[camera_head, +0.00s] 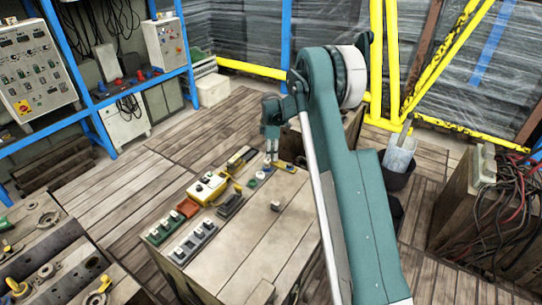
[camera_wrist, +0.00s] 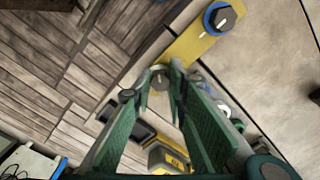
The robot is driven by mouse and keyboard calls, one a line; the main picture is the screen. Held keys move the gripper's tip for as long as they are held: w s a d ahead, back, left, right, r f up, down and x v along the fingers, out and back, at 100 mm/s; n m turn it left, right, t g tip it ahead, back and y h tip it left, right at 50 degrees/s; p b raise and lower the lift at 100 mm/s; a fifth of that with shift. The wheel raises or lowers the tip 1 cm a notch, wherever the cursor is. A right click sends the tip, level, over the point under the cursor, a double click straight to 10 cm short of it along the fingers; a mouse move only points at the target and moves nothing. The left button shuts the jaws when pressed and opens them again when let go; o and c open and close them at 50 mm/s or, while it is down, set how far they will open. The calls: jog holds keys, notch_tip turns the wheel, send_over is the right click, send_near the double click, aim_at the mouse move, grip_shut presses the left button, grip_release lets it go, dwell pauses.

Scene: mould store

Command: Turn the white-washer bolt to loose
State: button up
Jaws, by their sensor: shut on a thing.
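My gripper (camera_head: 271,160) reaches down to the far edge of the wooden-topped bench. In the wrist view my gripper (camera_wrist: 161,78) has its green fingers closed together at the tips around a small grey bolt head. A pale washer (camera_wrist: 160,68) shows partly at the fingertips, at the end of a yellow plate (camera_wrist: 190,43); the fingers hide most of this bolt, and its turned angle cannot be read. A dark bolt with a blue washer (camera_wrist: 219,18) and a white mark on top stands at the plate's other end. The yellow plate also shows in the head view (camera_head: 284,166).
On the bench (camera_head: 265,235), small blue, white and green round pieces lie left of my gripper. A yellow switch box (camera_head: 207,187), a red-brown block (camera_head: 187,208) and grey switch blocks (camera_head: 195,241) stand along the left edge. The bench's middle is mostly clear.

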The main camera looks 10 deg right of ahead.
jog(key=n, duration=0.6)
jog(key=shift+s+f, duration=0.1)
dwell(0.3)
jog(key=o, duration=0.9)
jog(key=shift+r, duration=6.05)
jog(key=shift+r, duration=0.1)
